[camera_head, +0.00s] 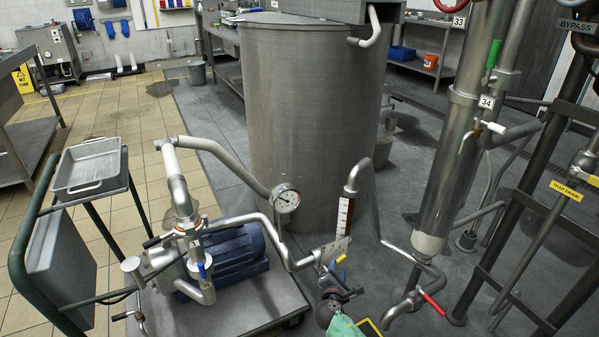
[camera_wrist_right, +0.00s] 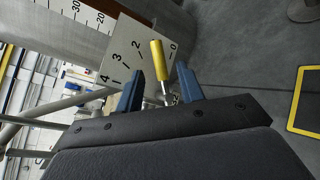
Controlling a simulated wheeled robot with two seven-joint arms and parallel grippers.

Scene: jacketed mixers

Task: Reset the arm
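My right gripper (camera_head: 333,284) is low in the middle of the head view, just below a small yellow handle (camera_head: 341,259) by the dial plate (camera_head: 331,250). In the right wrist view the blue fingers of this gripper (camera_wrist_right: 160,70) are spread apart. The yellow handle (camera_wrist_right: 158,60) shows between and beyond the fingertips, with gaps on both sides; I see no contact. Behind it is the numbered plate (camera_wrist_right: 122,50), marked 0 to 4. My left gripper is not in view.
A round gauge (camera_head: 286,198), a vertical scale (camera_head: 344,216) and bent pipes stand close around the right gripper. A large grey tank (camera_head: 305,110) is behind. A red-handled valve (camera_head: 433,304) is at right. A pump cart (camera_head: 240,314) is at left.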

